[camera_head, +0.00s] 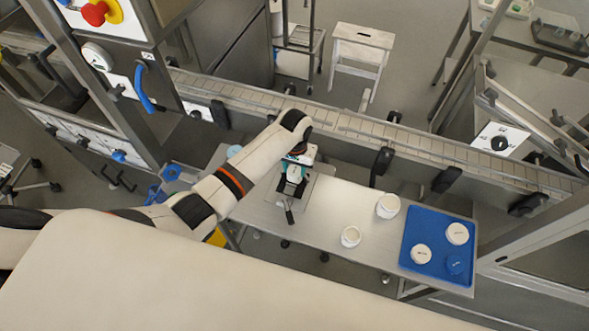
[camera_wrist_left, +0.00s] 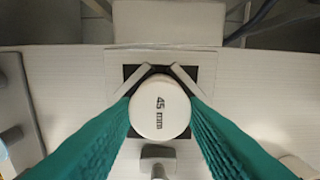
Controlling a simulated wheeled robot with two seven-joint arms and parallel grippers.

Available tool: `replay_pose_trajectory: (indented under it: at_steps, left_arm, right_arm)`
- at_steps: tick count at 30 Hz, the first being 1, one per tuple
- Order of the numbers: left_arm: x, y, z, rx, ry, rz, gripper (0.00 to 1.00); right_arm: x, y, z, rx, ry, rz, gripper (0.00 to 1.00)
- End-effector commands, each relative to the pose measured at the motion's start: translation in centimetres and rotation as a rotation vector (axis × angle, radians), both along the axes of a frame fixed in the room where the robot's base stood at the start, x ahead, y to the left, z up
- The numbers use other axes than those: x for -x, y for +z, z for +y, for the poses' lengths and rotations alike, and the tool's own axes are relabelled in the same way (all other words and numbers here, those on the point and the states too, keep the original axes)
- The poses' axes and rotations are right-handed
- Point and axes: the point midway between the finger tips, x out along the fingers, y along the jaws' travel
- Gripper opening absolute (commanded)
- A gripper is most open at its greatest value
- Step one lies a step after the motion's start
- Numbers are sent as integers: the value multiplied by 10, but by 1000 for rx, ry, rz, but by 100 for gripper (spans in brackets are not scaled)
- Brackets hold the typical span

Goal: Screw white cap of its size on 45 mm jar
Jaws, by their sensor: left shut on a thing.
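The white cap (camera_wrist_left: 160,106), marked "45 mm", lies between the teal fingers of my left gripper (camera_wrist_left: 161,112) in the left wrist view. The fingers are shut on it from both sides. In the head view my left gripper (camera_head: 298,162) is low over the clamp fixture (camera_head: 290,190) on the table. The fixture's two angled jaws (camera_wrist_left: 183,73) show just beyond the cap, over a dark square pad. The cap hides what is under it, so I cannot tell whether it touches a jar. My right gripper is not in view.
Two white jars (camera_head: 388,206) (camera_head: 351,237) stand on the table (camera_head: 320,210). A blue tray (camera_head: 438,219) at its right holds two white caps (camera_head: 457,233) (camera_head: 421,254) and a blue cap (camera_head: 455,265). A conveyor (camera_head: 400,140) runs behind. The table between fixture and jars is clear.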

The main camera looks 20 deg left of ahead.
Motion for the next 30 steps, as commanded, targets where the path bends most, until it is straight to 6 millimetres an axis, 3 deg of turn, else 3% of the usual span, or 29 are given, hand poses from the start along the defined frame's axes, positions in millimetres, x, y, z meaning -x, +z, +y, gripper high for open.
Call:
replay_pose_trajectory:
  at_steps: [8, 18, 30]
  left_arm:
    - [0, 0, 0, 0, -13, -1, 19]
    - [-1, 0, 1, -1, -462, -1, 19]
    - [-1, 0, 1, 0, -551, -1, 19]
  right_arm:
    - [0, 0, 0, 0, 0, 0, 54]
    - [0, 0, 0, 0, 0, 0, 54]
    - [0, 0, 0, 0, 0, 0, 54]
